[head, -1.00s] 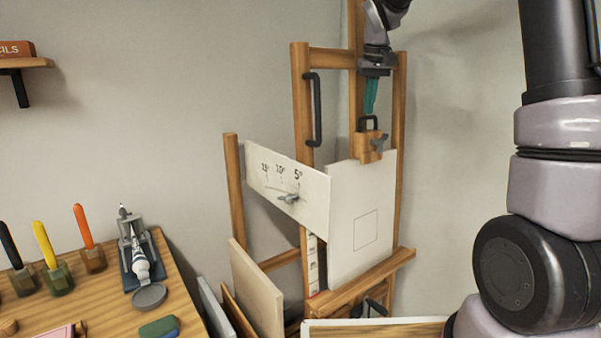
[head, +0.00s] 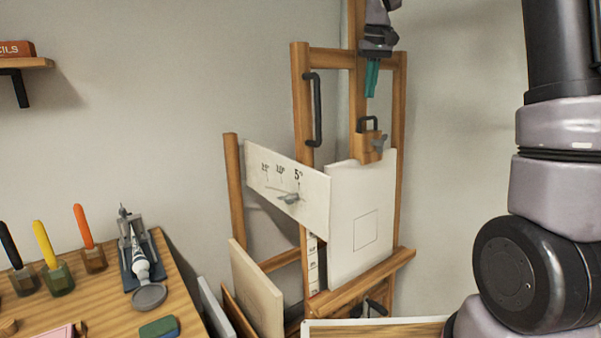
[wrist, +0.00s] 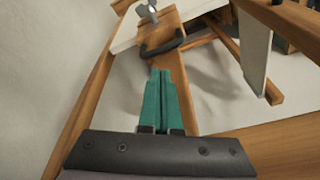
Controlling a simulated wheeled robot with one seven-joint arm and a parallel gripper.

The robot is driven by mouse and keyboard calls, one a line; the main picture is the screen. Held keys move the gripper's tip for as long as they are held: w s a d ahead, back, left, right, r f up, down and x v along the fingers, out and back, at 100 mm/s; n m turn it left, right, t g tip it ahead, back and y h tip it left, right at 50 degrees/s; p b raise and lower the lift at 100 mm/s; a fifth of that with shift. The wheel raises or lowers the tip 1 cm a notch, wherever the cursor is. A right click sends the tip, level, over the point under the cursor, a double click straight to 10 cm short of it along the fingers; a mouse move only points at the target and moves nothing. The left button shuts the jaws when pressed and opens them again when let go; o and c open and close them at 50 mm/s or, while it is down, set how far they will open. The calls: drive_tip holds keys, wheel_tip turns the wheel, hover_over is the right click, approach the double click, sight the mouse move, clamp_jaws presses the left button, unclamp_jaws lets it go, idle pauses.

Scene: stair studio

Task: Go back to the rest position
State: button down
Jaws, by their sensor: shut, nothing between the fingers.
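My gripper (head: 371,78) hangs in front of the upper part of the wooden easel (head: 300,130) in the head view, above the easel's top clamp. Its green fingers point down and are shut with nothing between them. They also show in the wrist view (wrist: 164,75), side by side over the easel's mast. The easel's clamp block (head: 367,148) with its black handle (head: 369,122) is below the fingertips and apart from them in the head view. A white canvas (head: 345,262) with a drawn square stands under the clamp.
A board with angle marks (head: 262,190) and a pointer is fixed to the easel's left. Several panels lean by the desk (head: 85,290), which holds brush pots, a tube rack (head: 135,250) and a grey disc. A shelf (head: 25,63) is at upper left. Wall space right of the easel is clear.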

drive_tip(key=shift+r, duration=0.5)
drive_tip(key=shift+s, duration=0.1)
drive_tip(key=s+d+r+m+t+y, duration=0.1)
drive_tip(key=s+d, duration=0.1)
drive_tip(key=s, duration=0.5)
drive_tip(key=s+d+r+m+t, duration=0.1)
drive_tip(key=s+d+r, duration=0.1)
drive_tip(key=s, duration=0.6)
drive_tip(key=s+d+f+m+t, duration=0.1)
drive_tip(key=s+f, duration=0.2)
drive_tip(key=s, duration=0.4)
drive_tip(key=s+f+m+t, duration=0.2)
drive_tip(key=s+f, duration=0.1)
drive_tip(key=s, duration=0.4)
drive_tip(key=shift+s+d+y, duration=0.3)
drive_tip(key=shift+d+y, duration=0.1)
drive_tip(key=shift+f, duration=0.1)
